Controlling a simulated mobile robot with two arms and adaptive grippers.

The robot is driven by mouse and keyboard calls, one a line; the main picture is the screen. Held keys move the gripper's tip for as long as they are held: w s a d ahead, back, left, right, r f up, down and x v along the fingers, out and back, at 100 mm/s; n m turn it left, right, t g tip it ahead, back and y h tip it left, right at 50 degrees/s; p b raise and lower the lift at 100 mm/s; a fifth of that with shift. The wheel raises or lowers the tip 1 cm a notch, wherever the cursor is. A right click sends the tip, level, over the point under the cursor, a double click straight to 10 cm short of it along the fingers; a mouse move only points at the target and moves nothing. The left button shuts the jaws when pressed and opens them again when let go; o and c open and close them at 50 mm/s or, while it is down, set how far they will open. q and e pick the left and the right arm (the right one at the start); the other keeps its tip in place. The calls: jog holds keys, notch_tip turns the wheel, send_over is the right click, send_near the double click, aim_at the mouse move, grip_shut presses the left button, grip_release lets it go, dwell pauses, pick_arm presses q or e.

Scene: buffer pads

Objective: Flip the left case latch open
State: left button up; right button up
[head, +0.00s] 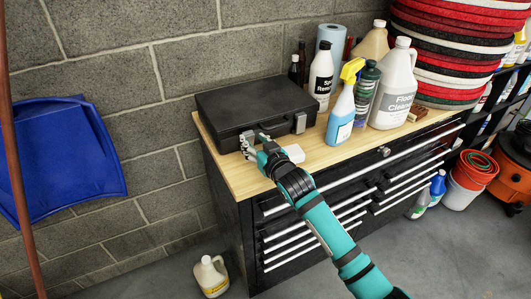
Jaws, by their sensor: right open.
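A black case (257,101) lies closed on the wooden top (240,178) of a tool cabinet. Its right latch (300,123) shows as a grey metal piece on the front face. The left latch (246,143) is at the left of the front face, partly hidden by my right gripper, and I cannot tell its exact position. My right gripper (256,141) is open at the case front, right by the left latch; whether it touches is too small to tell. My left gripper is not in view.
A spray bottle (341,112), a dark bottle (366,93) and a floor cleaner jug (395,88) stand right of the case. A small white block (293,154) sits beside my right wrist. Stacked pads (453,50) rise at the back right. A blue thing (65,155) is at left.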

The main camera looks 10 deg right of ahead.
jog(key=v, duration=0.9)
jog(key=shift+s, duration=0.35)
jog(key=shift+d, duration=0.15)
jog(key=shift+o, duration=0.6)
jog(key=shift+r, duration=0.1)
jog(key=shift+o, duration=0.8)
jog(key=s+d+r+g+p, duration=0.1)
jog(key=s+r+g, duration=0.1)
jog(key=r, duration=0.3)
jog(key=shift+s+h+p, duration=0.3)
jog(key=shift+s+h, duration=0.1)
jog(key=shift+s, duration=0.15)
jog(key=shift+g, duration=0.4)
jog(key=p+x, duration=0.2)
jog(key=x, duration=1.4)
jog(key=shift+w+a+f, duration=0.1)
jog(key=shift+w, duration=0.25)
jog(key=shift+c, duration=0.4)
